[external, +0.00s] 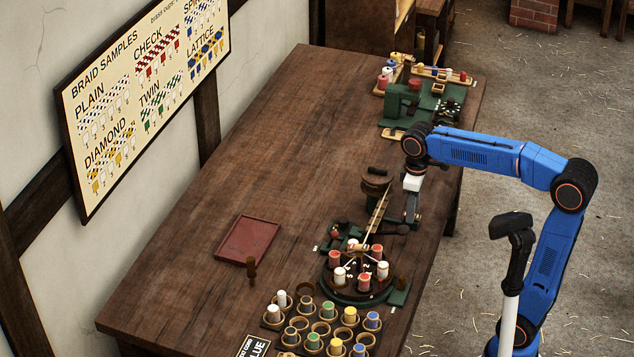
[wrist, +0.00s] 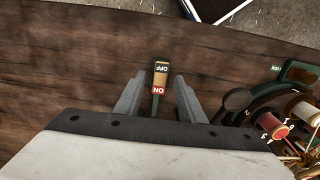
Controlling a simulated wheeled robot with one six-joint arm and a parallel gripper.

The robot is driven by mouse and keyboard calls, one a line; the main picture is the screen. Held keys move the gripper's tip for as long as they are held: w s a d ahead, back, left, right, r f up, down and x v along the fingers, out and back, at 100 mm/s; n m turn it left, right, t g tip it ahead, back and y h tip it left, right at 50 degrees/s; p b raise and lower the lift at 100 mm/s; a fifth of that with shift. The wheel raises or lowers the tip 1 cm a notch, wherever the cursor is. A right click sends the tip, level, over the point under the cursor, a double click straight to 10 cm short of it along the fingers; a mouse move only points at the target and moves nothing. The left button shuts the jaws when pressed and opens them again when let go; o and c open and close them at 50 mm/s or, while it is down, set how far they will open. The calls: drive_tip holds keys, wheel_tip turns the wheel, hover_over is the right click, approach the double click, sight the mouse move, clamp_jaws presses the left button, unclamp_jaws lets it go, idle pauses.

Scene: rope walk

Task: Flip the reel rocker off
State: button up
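The reel rocker (wrist: 161,78) shows in the wrist view as a small switch with a tan OFF end away from me and a red ON end near me. Which end is pressed down I cannot tell. My gripper (wrist: 157,98) is open, with one grey finger on each side of the rocker and a gap on both sides. Nothing is held between the fingers. In the external view my gripper (external: 411,220) points down at the right edge of the bench, beside the dark reel (external: 375,184). The rocker cannot be made out there.
A braiding wheel (external: 352,285) with red and white bobbins stands nearer the camera, close to my gripper. A dark round knob (wrist: 237,100) lies just right of the fingers. A green machine (external: 405,100) stands farther back. The bench's left side is mostly clear around a red tray (external: 247,239).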

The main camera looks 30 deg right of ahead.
clamp_jaws()
drive_tip(key=shift+s+d, duration=0.1)
drive_tip(key=shift+s+d+f+t+y, duration=0.1)
drive_tip(key=shift+s+t+y, duration=0.05)
drive_tip(key=shift+t+y, duration=0.3)
drive_tip(key=shift+s+d+t+y, duration=0.1)
drive_tip(key=shift+t+y, duration=0.35)
unclamp_jaws()
